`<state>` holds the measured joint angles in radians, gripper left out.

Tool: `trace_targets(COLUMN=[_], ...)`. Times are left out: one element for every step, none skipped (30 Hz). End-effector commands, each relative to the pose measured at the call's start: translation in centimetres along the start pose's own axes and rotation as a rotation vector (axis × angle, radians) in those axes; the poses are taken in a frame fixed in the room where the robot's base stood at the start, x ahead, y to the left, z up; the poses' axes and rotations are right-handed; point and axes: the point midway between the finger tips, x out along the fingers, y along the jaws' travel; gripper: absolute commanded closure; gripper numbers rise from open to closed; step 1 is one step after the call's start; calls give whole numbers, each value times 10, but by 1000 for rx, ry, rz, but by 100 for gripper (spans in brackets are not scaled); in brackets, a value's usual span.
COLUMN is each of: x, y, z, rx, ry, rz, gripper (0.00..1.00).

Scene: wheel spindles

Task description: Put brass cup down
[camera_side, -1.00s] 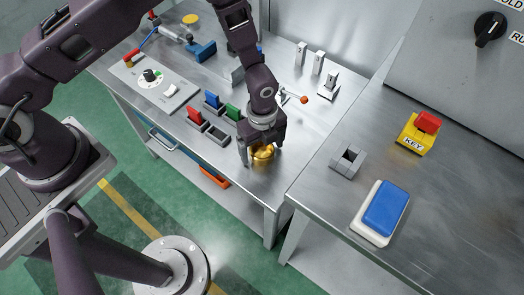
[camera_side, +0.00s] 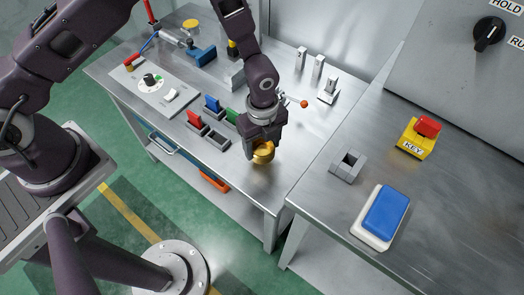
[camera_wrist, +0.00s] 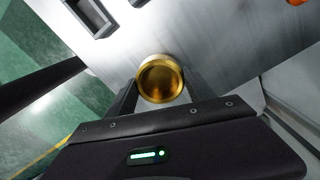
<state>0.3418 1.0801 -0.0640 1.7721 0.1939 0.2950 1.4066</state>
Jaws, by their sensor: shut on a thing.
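The brass cup (camera_side: 262,154) is a small round golden cup at the near right part of the left steel bench. My gripper (camera_side: 264,143) is above the bench and shut on it. In the wrist view the brass cup (camera_wrist: 160,78) sits between the two dark fingers of my gripper (camera_wrist: 160,88), its open mouth facing the camera and its inside empty. I cannot tell whether the cup's base touches the bench top.
Red, blue and green pieces (camera_side: 212,103) stand in grey holders left of my gripper. A dial panel (camera_side: 155,85) is farther left. A grey square socket (camera_side: 348,165), a blue-topped block (camera_side: 385,212) and a yellow KEY box (camera_side: 418,138) are on the right bench. A gap separates the benches.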

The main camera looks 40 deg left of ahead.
Motion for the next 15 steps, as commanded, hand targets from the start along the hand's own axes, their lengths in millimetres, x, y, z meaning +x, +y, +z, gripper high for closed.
trace_targets(x=[-14,-22,-32,-39,-45,-52,-56,-60,-63,-64,-64,-64,-63,-62,-60], y=[-2,-1,-2,-1,-1,-1,-1,-2,-3,-5,-8,-12,-15,-19,-24], z=[1,1,0,0,0,0,1,3,7,12,20,31,42,53,71], rx=[-1,0,0,0,0,-1,-3,-8,-21,-36,-55,-90,-118,-152,-199], ry=[0,0,1,0,0,0,0,0,-1,-1,-1,-2,-2,-2,-3], rz=[-6,-5,-5,-5,-5,-4,-3,-2,-2,-2,-2,0,-1,-1,-2], gripper=[99,99,99,99,99,99,99,99,99,99,99,99,99,99,99])
